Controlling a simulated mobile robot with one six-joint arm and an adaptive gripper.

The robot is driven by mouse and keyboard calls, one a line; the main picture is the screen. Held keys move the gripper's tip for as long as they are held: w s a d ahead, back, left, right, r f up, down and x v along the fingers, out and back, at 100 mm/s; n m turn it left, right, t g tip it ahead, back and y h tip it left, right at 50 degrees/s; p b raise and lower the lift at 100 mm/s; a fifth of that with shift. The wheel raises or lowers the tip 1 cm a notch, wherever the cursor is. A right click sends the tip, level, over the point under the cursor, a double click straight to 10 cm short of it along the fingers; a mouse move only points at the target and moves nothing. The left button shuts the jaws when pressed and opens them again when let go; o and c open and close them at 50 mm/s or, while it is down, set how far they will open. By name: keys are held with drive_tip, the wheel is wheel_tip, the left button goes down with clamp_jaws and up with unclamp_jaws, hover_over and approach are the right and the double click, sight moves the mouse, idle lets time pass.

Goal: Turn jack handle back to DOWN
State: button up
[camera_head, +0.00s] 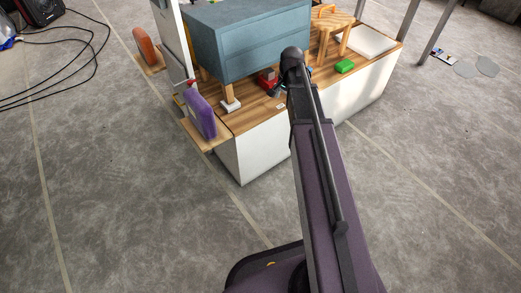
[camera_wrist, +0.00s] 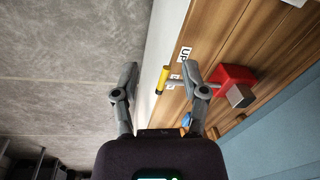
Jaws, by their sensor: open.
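The red jack (camera_wrist: 228,76) sits on the wooden top (camera_wrist: 222,38) in the wrist view, with a dark grey block at its near end. Its lever runs left to a yellow handle grip (camera_wrist: 162,80). A white "UP" label (camera_wrist: 185,54) lies beside the lever; another label is partly hidden by it. My gripper (camera_wrist: 161,70) is open, its fingers on either side of the yellow grip in the picture; I cannot tell whether either touches. In the head view the red jack (camera_head: 267,77) shows beside the blue cabinet, and my arm hides most of the gripper.
The blue cabinet (camera_head: 245,45) stands close to the jack on wooden legs. A wooden stool (camera_head: 333,25), a green block (camera_head: 345,66) and a white slab (camera_head: 369,39) are to the right. A purple block (camera_head: 200,114) stands at the left. Floor in front is clear.

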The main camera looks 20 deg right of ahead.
drive_tip(key=s+a+f+n+b, duration=0.3)
drive_tip(key=s+a+n, duration=0.2)
drive_tip(key=s+a, duration=0.2)
drive_tip(key=s+a+f+n+g+b, duration=0.1)
drive_tip(key=s+a+f+n+b, duration=0.2)
drive_tip(key=s+a, duration=0.4)
drive_tip(key=shift+s+f+n+h+b, duration=0.3)
drive_tip(key=shift+s+f+n, duration=0.25)
drive_tip(key=shift+s+n, duration=0.35)
drive_tip(key=shift+w, duration=0.1)
wheel_tip(320, 180, up, 38)
drive_tip(key=s+n+p, duration=0.1)
drive_tip(key=p, duration=3.6)
drive_tip(key=shift+s+a+f, duration=0.15)
drive_tip(key=shift+a+f, duration=0.05)
drive_tip(key=shift+a, duration=0.05)
